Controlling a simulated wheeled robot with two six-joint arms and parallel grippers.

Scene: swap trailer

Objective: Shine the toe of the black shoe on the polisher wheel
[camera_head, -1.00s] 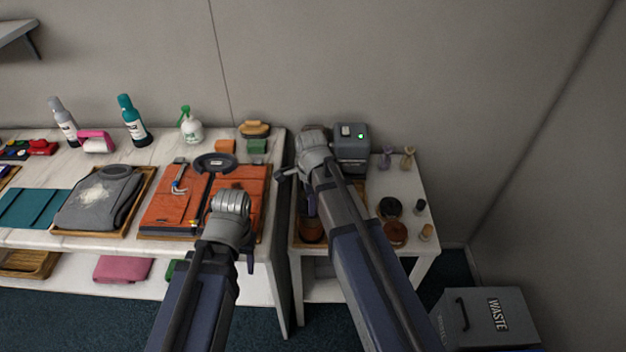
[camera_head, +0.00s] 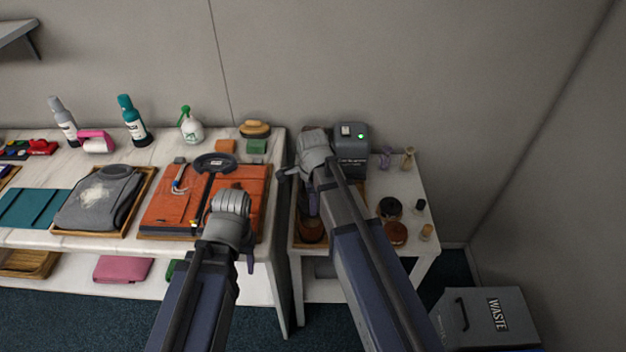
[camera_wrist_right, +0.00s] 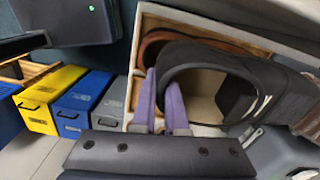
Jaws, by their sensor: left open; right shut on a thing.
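The black shoe (camera_wrist_right: 200,65) shows in the right wrist view with its opening toward the camera. The purple fingers of my right gripper (camera_wrist_right: 163,102) are shut on its rim at the left. Its far end reaches the right edge, near a brownish bristly thing I cannot identify for certain. In the head view my right gripper (camera_head: 309,195) is beside the grey polisher (camera_head: 352,150), which has a green light; my arm hides most of the shoe and the wheel. My left gripper (camera_head: 250,262) is open over the left table's front edge, its fingers mostly hidden.
A brown shoe (camera_head: 312,232) lies in a wooden tray below my right gripper. Tins and small bottles (camera_head: 395,234) stand on the right table. An orange leather item (camera_head: 170,215) lies on the left table. A waste bin (camera_head: 490,318) is on the floor at right.

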